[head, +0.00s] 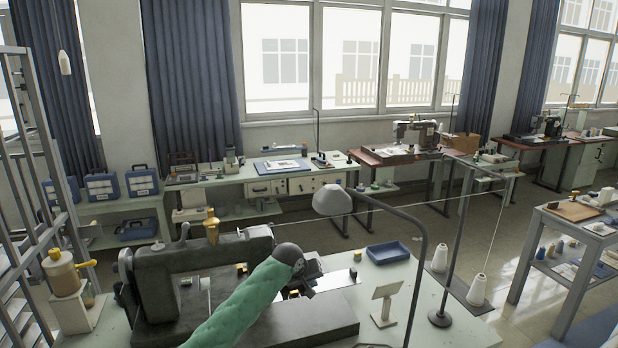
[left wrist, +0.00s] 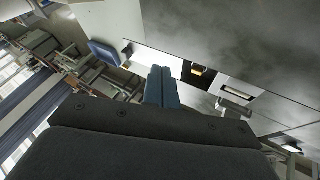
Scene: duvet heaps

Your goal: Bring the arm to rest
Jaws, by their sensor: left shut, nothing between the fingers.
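My left arm, in a green sleeve (head: 240,308), reaches in from the bottom of the head view over the sewing machine bed. Its left gripper (head: 306,288) is at the right end of the machine, low over the bench. In the left wrist view the two blue-grey fingers of the left gripper (left wrist: 161,86) are together, with nothing between them. Whether the fingertips touch anything cannot be told. My right gripper is in neither view.
A dark sewing machine (head: 165,282) stands close around the arm. A grey lamp (head: 333,201) arches just right of the gripper. A blue tray (head: 388,252), a small stand (head: 385,304) and a thread pole (head: 455,240) are to the right. Bare bench lies at the front right.

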